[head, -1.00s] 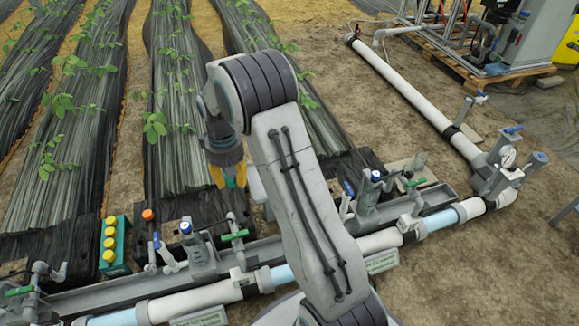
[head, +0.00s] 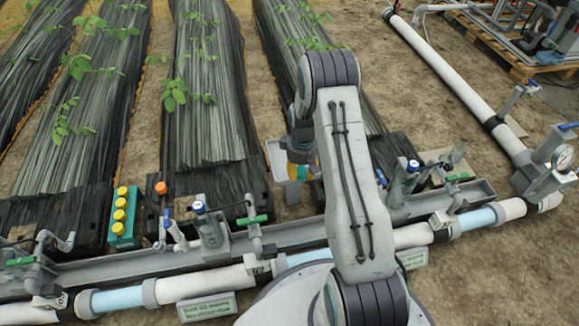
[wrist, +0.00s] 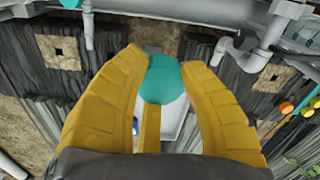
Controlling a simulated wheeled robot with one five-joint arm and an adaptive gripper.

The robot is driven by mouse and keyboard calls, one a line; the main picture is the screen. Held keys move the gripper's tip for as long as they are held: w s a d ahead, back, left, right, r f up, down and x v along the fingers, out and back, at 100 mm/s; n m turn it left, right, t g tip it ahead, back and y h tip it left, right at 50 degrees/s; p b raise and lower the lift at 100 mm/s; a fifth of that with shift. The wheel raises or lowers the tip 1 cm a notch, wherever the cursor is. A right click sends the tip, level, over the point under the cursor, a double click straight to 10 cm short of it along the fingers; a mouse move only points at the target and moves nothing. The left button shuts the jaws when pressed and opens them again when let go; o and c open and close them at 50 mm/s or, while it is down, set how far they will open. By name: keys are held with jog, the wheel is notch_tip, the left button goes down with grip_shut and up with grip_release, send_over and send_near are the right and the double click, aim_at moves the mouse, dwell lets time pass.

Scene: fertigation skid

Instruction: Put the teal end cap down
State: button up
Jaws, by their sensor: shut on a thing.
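The teal end cap (wrist: 160,80) sits between the two yellow fingers of my gripper (wrist: 163,66) in the wrist view. My gripper is shut on it. A pale grey-white tray or box (wrist: 178,128) shows below the cap in the wrist view; I cannot tell whether the cap touches it. In the head view my gripper (head: 304,172) hangs beside that pale tray (head: 277,152), near the planting rows.
A white main pipe (head: 205,284) and a grey channel (head: 285,237) with valves run along the front. A teal rack with yellow caps (head: 123,217) stands at left, next to an orange cap (head: 161,188). Bare soil (head: 445,130) is free on the right.

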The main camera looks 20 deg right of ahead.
jog(key=w+f+b, duration=0.1)
jog(key=w+f, duration=0.1)
jog(key=w, duration=0.1)
jog(key=w+f+b, duration=0.2)
jog(key=w, duration=0.1)
jog(key=w+f+b, duration=0.1)
jog(key=w+f, duration=0.1)
jog(key=w, duration=0.2)
jog(key=shift+a, duration=0.15)
jog(key=shift+f+b, duration=1.25)
jog(key=shift+f, duration=0.8)
jog(key=shift+f, duration=0.1)
jog(key=o, duration=0.8)
